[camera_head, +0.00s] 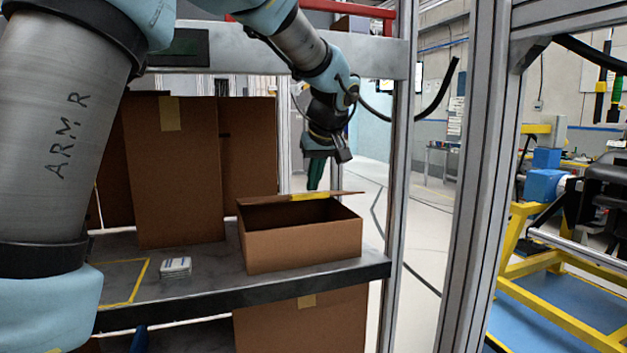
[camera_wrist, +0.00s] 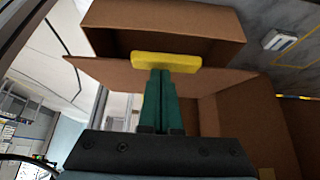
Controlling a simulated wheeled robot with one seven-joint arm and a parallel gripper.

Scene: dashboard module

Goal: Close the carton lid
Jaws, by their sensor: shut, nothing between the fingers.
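The open brown carton (camera_head: 305,245) stands on the grey shelf near its right end, its dark inside showing. Its lid (camera_head: 345,193) is open at the far side and seen almost edge-on, with a yellow strip (camera_head: 310,196) on it. My gripper (camera_head: 315,186) points down just behind the lid, its green fingers together and empty. In the wrist view, the shut fingertips (camera_wrist: 160,75) end at the yellow strip (camera_wrist: 166,62) on the lid (camera_wrist: 110,72), with the carton (camera_wrist: 165,20) beyond. I cannot tell whether they touch the strip.
Tall brown cartons (camera_head: 172,190) stand behind at left. A metal frame post (camera_head: 400,190) rises right of the carton. Another carton (camera_head: 300,322) is below the shelf.

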